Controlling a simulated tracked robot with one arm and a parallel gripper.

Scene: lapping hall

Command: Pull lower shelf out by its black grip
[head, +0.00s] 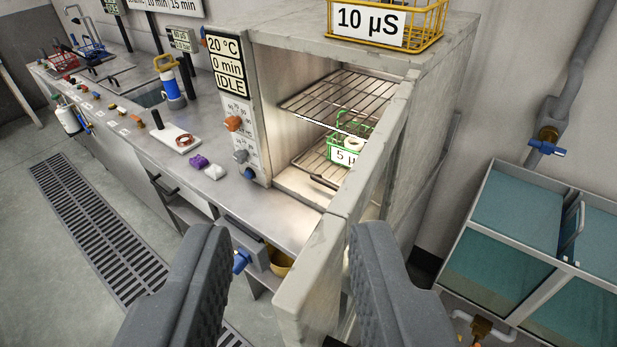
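The lower wire shelf (305,158) sits inside the open oven (262,75). A small dark bar at its front edge looks like the black grip (322,181); the door edge partly covers the shelf's right side. A green wire basket (340,139) with a white "5 µ" label, partly cut off by the door, stands on this shelf. The upper wire shelf (335,97) is above it and looks empty. My gripper (288,238) is open, with its two grey fingers wide apart in the foreground. It is nearer to me than the shelf and apart from it.
The oven door (345,205) stands open towards me, right of the opening, showing between my fingers. The steel bench (185,160) runs left with small items.

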